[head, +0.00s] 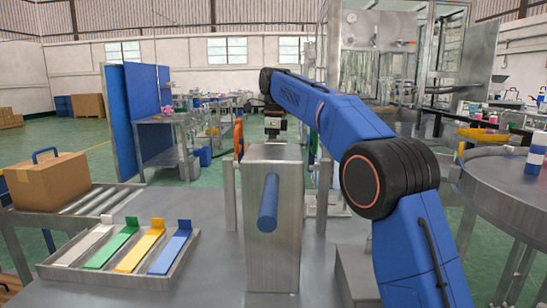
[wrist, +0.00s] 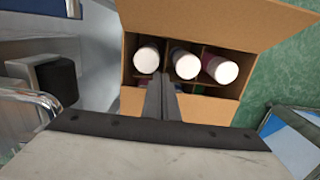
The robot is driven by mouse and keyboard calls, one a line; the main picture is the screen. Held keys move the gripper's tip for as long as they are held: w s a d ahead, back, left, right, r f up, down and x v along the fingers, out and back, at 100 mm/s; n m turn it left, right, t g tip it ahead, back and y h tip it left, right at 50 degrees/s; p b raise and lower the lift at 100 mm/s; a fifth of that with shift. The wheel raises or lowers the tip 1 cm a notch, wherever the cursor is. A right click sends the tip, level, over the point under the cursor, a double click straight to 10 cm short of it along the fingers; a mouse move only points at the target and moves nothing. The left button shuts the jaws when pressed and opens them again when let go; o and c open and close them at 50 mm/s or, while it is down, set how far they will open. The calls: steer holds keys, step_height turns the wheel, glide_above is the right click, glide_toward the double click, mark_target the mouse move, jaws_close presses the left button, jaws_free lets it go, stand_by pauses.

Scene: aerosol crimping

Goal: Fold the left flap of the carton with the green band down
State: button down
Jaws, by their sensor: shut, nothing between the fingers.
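In the wrist view an open cardboard carton (wrist: 130,103) lies below my gripper. Three white-capped cans (wrist: 185,65) stand in a row in its divided cells, with darker, partly hidden things in the nearer row. A flap (wrist: 265,22) spreads out at the carton's upper right. No green band shows, so I cannot tell whether this is the named carton, nor which flap is its left one. My gripper (wrist: 162,80) is shut and empty, its fingers seen over the carton's opening. In the head view the steel post hides the gripper and this carton.
A steel post with a blue cylinder (head: 268,203) stands at the front centre. A closed carton with a blue handle (head: 48,178) sits on rollers at left. A tray (head: 45,268) holds white, green, yellow and blue strips. A round steel table (head: 500,172) stands at right.

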steer(key=shift+f, duration=0.15)
stand_by(0.6)
steer(key=shift+r, duration=0.8)
